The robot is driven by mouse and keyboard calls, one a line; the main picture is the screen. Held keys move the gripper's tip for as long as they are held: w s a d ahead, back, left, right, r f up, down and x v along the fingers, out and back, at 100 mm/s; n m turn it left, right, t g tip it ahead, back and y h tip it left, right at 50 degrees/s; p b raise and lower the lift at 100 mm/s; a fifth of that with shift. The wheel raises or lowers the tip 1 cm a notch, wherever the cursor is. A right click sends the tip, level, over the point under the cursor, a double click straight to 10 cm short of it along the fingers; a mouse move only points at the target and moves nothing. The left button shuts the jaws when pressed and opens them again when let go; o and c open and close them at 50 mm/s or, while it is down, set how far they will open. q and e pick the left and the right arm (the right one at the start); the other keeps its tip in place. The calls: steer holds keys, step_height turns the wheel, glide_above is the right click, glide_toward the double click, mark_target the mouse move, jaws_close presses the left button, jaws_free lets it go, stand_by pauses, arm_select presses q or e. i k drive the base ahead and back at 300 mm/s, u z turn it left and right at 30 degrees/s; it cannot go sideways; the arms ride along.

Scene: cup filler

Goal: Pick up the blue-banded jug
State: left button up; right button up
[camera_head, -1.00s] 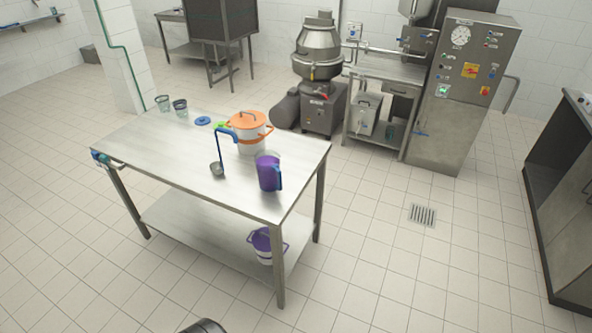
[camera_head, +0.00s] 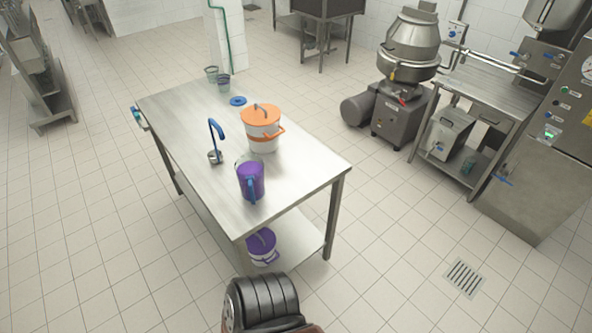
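A purple jug with a blue handle (camera_head: 250,181) stands upright near the front right end of the steel table (camera_head: 205,185). Its handle faces towards me, and its upper part looks clear. I cannot make out a separate blue band on it. Two small clear cups stand at the far end of the table, one (camera_head: 223,82) with a dark rim or band. A dark ribbed part of my own arm shows at the bottom edge, below the table's near end. Neither of my grippers is in view.
A white pot with an orange lid (camera_head: 263,128) stands behind the jug. A ladle with a blue handle (camera_head: 215,143) is to its left, and a blue disc (camera_head: 238,100) lies farther back. A purple-lidded bucket (camera_head: 262,247) sits on the lower shelf.

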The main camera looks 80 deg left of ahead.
mark_target(249, 168)
steer(key=i, duration=1.15)
steer(key=u, duration=1.95)
